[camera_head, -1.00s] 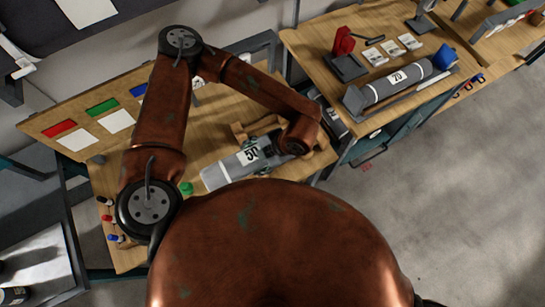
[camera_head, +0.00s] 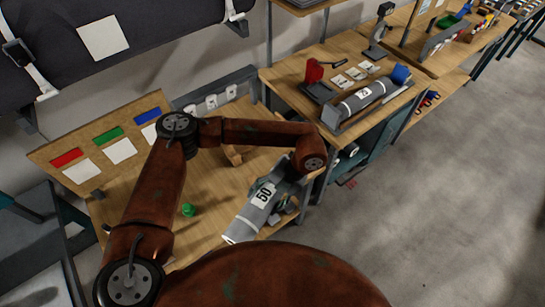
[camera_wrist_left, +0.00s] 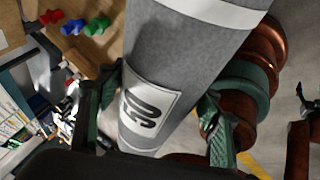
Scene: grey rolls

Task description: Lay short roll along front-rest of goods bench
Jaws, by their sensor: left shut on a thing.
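A grey roll (camera_head: 250,215) with a white label reading 50 is held in my left gripper (camera_wrist_left: 155,108), whose green fingers stand on both sides of it by the label. In the head view the left gripper (camera_head: 281,198) is partly hidden by my arm. The roll lies slantwise over the front right part of the wooden bench (camera_head: 205,205), its pale end towards me. I cannot tell whether it touches the bench. A wooden rest piece (camera_head: 234,154) stands behind it, partly covered by my arm. I cannot make out the front-rest clearly. My right gripper is not in view.
A second bench (camera_head: 335,52) at the right carries another grey roll (camera_head: 362,96) in a tray and a red tool (camera_head: 314,70). A green knob (camera_head: 188,210) stands left of the held roll. Red, green and blue panels (camera_head: 107,137) line the back. Open floor lies right.

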